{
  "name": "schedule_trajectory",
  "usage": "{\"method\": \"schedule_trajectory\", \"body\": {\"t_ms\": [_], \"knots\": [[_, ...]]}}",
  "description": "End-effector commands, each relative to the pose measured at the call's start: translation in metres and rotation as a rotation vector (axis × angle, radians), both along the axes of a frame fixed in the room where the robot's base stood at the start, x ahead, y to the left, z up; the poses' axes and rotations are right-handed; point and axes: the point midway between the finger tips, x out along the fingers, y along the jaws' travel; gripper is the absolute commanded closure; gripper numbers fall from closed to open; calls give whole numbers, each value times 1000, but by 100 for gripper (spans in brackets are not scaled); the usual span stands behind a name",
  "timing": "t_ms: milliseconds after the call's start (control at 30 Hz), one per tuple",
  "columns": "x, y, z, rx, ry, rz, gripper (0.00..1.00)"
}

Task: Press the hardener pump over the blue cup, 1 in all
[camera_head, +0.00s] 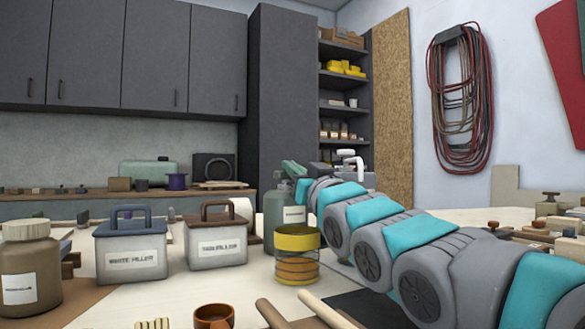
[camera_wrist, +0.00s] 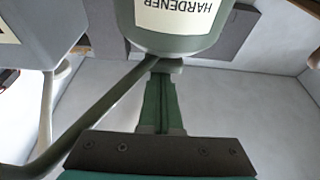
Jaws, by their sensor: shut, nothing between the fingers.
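The hardener bottle (camera_wrist: 180,25) is grey-green with a cream label and appears upside down at the top of the wrist view. A dark green bar, apparently its pump spout (camera_wrist: 100,112), slants to the lower left. In the head view, the hardener bottle (camera_head: 278,222) seems to stand just left of my arm's end, with a green pump head (camera_head: 291,168). My gripper (camera_wrist: 163,76) is shut and empty, its fingertips at the bottle's neck and pump; I cannot tell if they touch. No blue cup can be made out; my arm hides part of the bench.
A grey bottle with a pale pump stem (camera_wrist: 46,110) stands beside the hardener. A yellow-banded jar (camera_head: 297,240), two filler tubs (camera_head: 132,252) (camera_head: 215,243) and a brown jar (camera_head: 30,260) stand left of my arm. Wooden sticks (camera_head: 318,310) lie in front.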

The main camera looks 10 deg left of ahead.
Motion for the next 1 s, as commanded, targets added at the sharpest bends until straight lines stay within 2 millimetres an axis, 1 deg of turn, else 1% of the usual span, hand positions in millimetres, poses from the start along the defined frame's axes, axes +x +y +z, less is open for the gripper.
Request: {"method": "schedule_trajectory", "body": {"t_ms": [33,167,400,600,800,1000], "knots": [[1,0,-7,-7,11,0,100],[-7,-7,-12,-8,13,-2,100],[-34,-26,-20,-5,8,-2,100],[-51,-39,-25,-1,3,0,100],[-59,-44,-26,0,-1,0,100],[-59,-44,-26,-1,-1,0,100]]}}
